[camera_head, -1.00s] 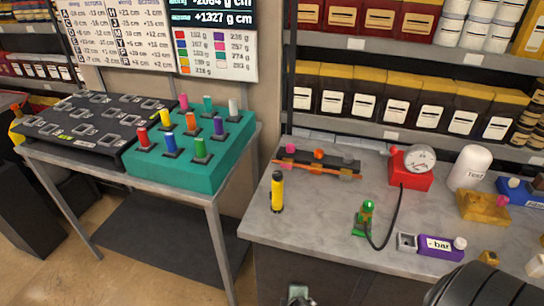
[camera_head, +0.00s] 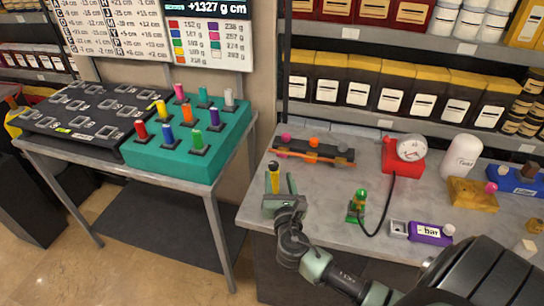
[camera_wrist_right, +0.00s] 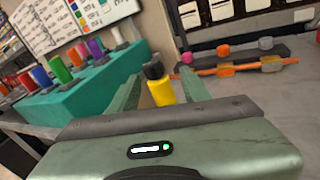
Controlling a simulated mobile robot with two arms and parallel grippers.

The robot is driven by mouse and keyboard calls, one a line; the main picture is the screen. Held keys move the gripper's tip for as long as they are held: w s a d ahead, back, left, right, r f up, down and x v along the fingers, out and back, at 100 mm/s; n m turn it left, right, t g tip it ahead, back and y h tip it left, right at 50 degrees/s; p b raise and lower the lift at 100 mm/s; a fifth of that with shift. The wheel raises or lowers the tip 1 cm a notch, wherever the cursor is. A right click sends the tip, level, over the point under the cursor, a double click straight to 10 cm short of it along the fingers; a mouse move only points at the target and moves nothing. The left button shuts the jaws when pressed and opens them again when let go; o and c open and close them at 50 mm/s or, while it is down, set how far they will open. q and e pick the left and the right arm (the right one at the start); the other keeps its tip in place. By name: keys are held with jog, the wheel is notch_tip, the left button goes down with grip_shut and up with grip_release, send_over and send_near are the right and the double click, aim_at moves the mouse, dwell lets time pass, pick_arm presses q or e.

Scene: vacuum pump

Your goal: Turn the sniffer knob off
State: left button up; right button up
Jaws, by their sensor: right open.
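A small upright yellow cylinder with a black top, which looks like the sniffer with its knob, stands near the bench's left front corner; its body shows in the head view (camera_head: 274,183) and in the right wrist view (camera_wrist_right: 161,93). My right gripper (camera_head: 281,184) is open at this cylinder and hides its lower part in the head view. In the right wrist view, my two green fingers (camera_wrist_right: 158,90) stand one on each side of the yellow body. I cannot tell whether either finger touches it. My left gripper is not in view.
On the bench are a dark rack with an orange bar (camera_head: 318,157), a red gauge box (camera_head: 397,163), a green hose fitting (camera_head: 357,205) and a purple "- bar" block (camera_head: 425,233). A teal block with coloured pegs (camera_head: 190,160) stands on the left table. Shelves rise behind.

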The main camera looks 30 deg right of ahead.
jog(key=shift+w+r+n+t, duration=0.2)
jog(key=shift+w+r+n, duration=0.1)
jog(key=shift+w+n, duration=0.25)
jog(key=shift+w+r+n+t, duration=0.2)
jog(key=shift+w+r+n, duration=0.15)
jog(key=shift+n, duration=0.3)
jog(key=p+x, duration=0.1)
jog(key=x, duration=0.6)
jog(key=shift+w+d+f, duration=0.1)
jog(key=shift+f, duration=0.05)
grip_shut()
